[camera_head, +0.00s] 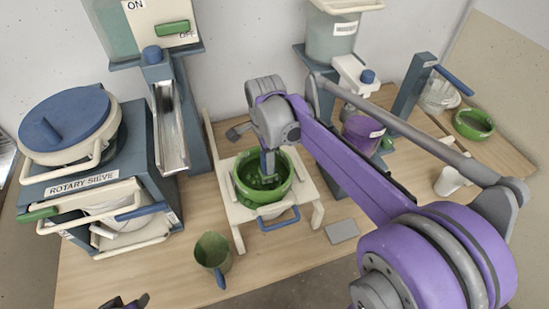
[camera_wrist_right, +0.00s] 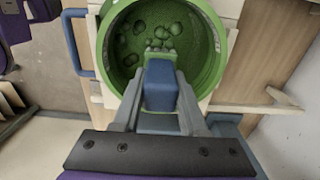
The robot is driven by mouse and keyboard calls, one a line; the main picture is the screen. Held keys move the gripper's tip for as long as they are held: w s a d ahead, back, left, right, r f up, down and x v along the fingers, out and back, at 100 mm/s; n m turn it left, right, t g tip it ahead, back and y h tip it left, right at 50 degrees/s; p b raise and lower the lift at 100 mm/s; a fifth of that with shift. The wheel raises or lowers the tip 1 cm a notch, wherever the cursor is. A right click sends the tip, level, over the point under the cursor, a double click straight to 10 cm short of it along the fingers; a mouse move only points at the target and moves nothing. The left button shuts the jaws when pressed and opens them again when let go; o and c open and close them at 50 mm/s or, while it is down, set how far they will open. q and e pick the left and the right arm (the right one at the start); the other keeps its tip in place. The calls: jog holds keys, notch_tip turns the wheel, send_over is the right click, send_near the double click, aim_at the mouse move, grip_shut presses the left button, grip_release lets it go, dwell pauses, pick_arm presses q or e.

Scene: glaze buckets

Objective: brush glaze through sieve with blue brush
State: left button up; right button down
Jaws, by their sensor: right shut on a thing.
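A green round sieve (camera_head: 284,187) sits on a cream wooden stand (camera_head: 317,218) in the middle of the table. It also shows in the right wrist view (camera_wrist_right: 105,55), with several green lumps on its floor. My right gripper (camera_head: 268,170) reaches down into the sieve and is shut on the blue brush (camera_wrist_right: 160,86).
The rotary sieve machine (camera_head: 95,182) with a blue lid stands at left. A green jug (camera_head: 212,252) stands at the front. A grey tile (camera_head: 342,231), a white cup (camera_head: 449,181), a purple bucket (camera_head: 361,135) and a green bowl (camera_head: 474,124) are at right. The front table is largely clear.

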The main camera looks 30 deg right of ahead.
aim_at(252, 179)
jog(key=shift+w+a, duration=0.3)
jog(key=shift+a, duration=0.45)
jog(key=shift+w+a, duration=0.25)
jog(key=shift+a, duration=0.5)
jog(key=shift+w+a, duration=0.3)
jog(key=shift+a, duration=0.45)
jog(key=shift+s+d, duration=0.25)
jog(key=shift+d, duration=0.65)
jog(key=shift+s+d, duration=0.2)
jog(key=shift+d, duration=0.7)
notch_tip(252, 179, up, 9)
jog(key=p, duration=0.4)
jog(key=shift+w+r, duration=0.1)
pick_arm(q)
jog(key=w+r, duration=0.3)
jog(key=r, duration=0.3)
jog(key=shift+w+r+t, duration=0.2)
jog(key=shift+r+t, duration=0.05)
jog(key=shift+t, duration=0.05)
jog(key=shift+s, duration=0.2)
jog(key=shift+w, duration=0.15)
